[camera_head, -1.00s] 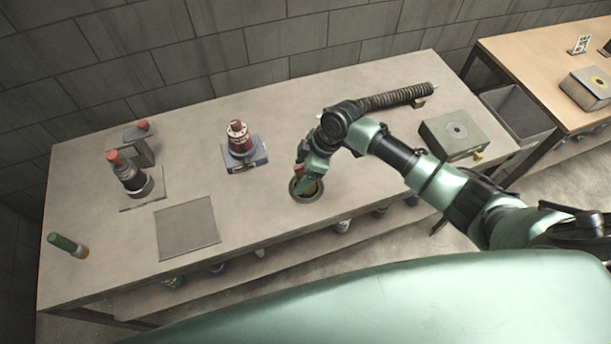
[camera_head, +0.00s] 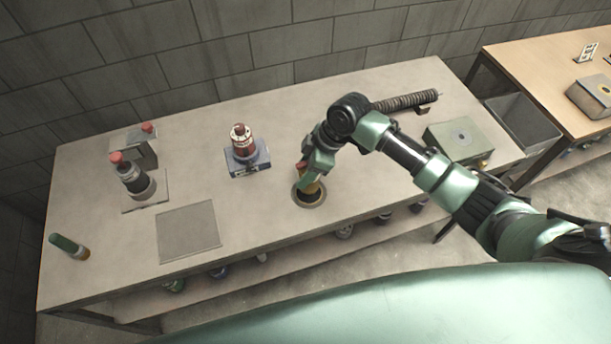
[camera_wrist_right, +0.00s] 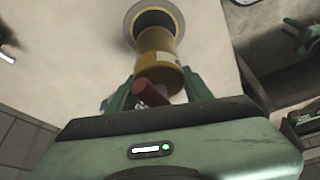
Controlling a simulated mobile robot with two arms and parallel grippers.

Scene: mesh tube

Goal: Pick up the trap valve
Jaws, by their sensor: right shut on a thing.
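The trap valve, as far as I can tell, is the brass-yellow cylinder (camera_head: 312,191) with a red-brown handle on top. It stands at a round ringed hole (camera_head: 300,200) near the table's front edge. My right gripper (camera_head: 307,170) is above it, shut on its red-brown handle. In the right wrist view the valve (camera_wrist_right: 158,55) shows between the fingers (camera_wrist_right: 150,92), its far end over the dark hole. I cannot tell whether that end is clear of the hole. My left gripper is not in view.
A red-topped device on a blue-grey base (camera_head: 247,158) stands left of my arm. A ribbed tube (camera_head: 405,101) and grey-green box (camera_head: 458,140) are to the right. A flat grey plate (camera_head: 188,231), dark red-capped bottle (camera_head: 134,179) and green-topped cylinder (camera_head: 70,247) are left.

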